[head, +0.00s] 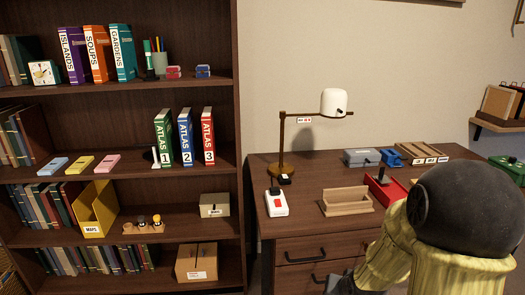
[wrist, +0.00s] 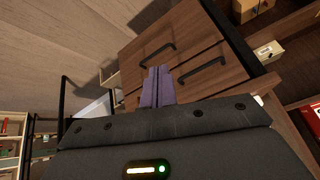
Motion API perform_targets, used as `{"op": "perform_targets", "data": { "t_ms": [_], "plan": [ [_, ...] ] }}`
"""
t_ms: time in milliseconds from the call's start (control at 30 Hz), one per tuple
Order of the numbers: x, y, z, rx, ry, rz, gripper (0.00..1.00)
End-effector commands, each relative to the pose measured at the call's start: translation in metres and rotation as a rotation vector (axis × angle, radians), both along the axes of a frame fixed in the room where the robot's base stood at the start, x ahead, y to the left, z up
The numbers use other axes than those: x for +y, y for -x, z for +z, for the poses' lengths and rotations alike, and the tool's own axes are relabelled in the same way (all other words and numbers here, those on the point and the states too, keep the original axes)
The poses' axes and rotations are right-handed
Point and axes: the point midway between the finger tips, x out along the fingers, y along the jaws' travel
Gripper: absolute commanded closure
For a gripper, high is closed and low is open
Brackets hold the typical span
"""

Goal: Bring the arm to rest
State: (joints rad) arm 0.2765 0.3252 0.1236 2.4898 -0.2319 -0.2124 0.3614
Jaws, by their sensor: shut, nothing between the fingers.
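My gripper (wrist: 157,88) shows in the wrist view as two purple fingers side by side, closed together with nothing between them. They point towards the wooden drawer fronts (wrist: 190,65) with black handles, and I cannot tell the gap between them. In the head view my arm, with a black joint and a ribbed yellowish sleeve, fills the lower right in front of the desk (head: 270,230). A grey part of it shows low beside the drawers. The fingertips are not clear in that view, and the arm hides the desk's right front.
The desk holds a lamp (head: 333,102), a red-and-white switch box (head: 276,202), a wooden tray (head: 347,203), a red tray (head: 390,190) and a grey box (head: 361,157). A tall bookshelf (head: 240,130) stands at the left, with books and a yellow file holder (head: 94,210).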

Motion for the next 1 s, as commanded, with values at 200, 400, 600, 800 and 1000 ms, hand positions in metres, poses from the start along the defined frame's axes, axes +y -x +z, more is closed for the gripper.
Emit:
{"op": "perform_targets", "data": {
  "t_ms": [200,400,600,800,1000],
  "plan": [
    [0.024,0.052,0.029,0.158,0.097,0.131,1.00],
    [0.043,0.092,0.046,0.263,0.114,0.231,1.00],
    [0.050,0.111,0.072,0.312,0.111,0.274,1.00],
    [0.050,0.110,0.102,0.310,0.110,0.272,1.00],
    [0.050,0.110,0.146,0.309,0.111,0.271,1.00]
  ]
}}
